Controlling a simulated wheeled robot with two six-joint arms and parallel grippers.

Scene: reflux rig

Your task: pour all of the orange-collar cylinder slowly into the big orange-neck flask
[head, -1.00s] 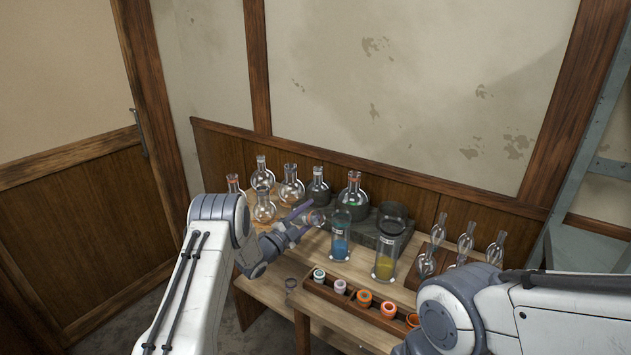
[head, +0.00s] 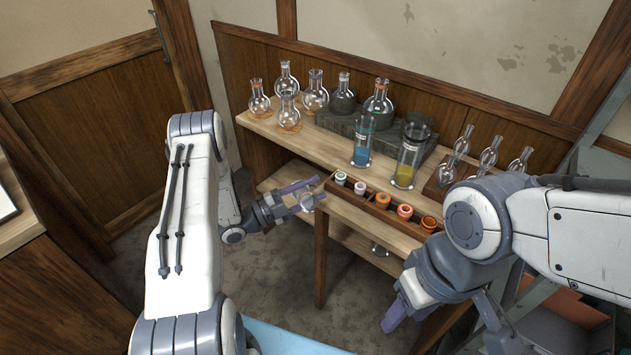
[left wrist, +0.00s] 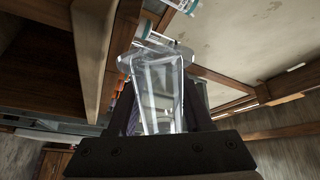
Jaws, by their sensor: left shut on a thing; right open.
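My left gripper (head: 300,195) is shut on a clear glass vessel (left wrist: 160,95), in front of the table's left front edge. I see no collar or liquid on the vessel. My right gripper (head: 412,312) is open, low at the front right. The big flask with an orange band on its neck (head: 378,106) stands on a dark block at the back. A cylinder with blue liquid (head: 362,142) and a wider one with yellow liquid (head: 408,158) stand on the table; I cannot tell an orange collar on either.
Several other flasks (head: 288,108) stand at the table's back left. A wooden rack (head: 338,187) of small capped jars runs along the front edge. Small glass pieces stand in a holder (head: 436,190) at the right. The table top (head: 315,150) is bare at front left.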

